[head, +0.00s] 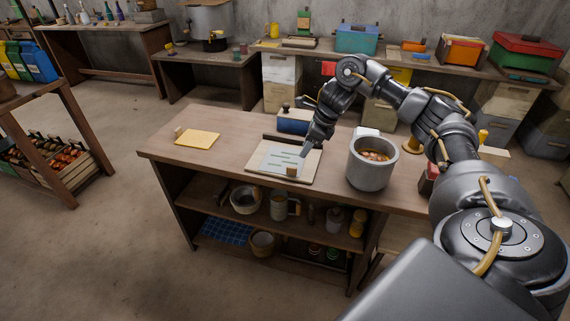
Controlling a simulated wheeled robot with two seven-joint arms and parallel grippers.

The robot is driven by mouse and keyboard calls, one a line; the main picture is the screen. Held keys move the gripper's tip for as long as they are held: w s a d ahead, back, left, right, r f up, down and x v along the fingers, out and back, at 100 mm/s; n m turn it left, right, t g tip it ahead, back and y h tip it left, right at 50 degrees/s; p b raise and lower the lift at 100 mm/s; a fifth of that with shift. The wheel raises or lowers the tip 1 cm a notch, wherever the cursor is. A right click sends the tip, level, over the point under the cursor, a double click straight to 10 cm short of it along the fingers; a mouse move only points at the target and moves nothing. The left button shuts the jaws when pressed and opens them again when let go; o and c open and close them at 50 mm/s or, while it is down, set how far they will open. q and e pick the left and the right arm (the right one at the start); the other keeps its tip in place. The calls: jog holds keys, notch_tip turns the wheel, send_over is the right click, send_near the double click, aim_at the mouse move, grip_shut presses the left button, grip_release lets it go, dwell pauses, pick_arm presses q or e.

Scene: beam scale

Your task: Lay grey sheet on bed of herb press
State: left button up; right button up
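A pale wooden board, which looks like the bed of the herb press (310,173), lies on the workbench with a dark bar along its back edge. A light grey sheet (272,158) with greenish strips lies on it, looking flat. A small brown block (292,172) sits at its front right. My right gripper (305,153) points down at the right edge of the sheet. Its fingers are small and dark, so I cannot tell whether they are open, shut or touching the sheet. My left gripper is out of view.
A large grey pot (371,172) stands right of the board, near my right arm. A blue box (294,121) stands behind it. A yellow sheet (197,139) lies at the left. The bench top between yellow sheet and board is clear. Shelves below hold jars and bowls.

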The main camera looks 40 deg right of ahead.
aim_at(292, 167)
jog(key=x, duration=0.5)
jog(key=shift+w+a+f, duration=0.15)
jog(key=shift+f, duration=0.15)
jog(key=shift+a+f, duration=0.1)
jog(key=shift+f, duration=0.1)
jog(key=p+x, duration=0.1)
jog(key=x, duration=0.2)
jog(key=shift+w+a+f, duration=0.2)
jog(key=shift+w+f, duration=0.2)
jog(key=shift+f, duration=0.35)
grip_shut()
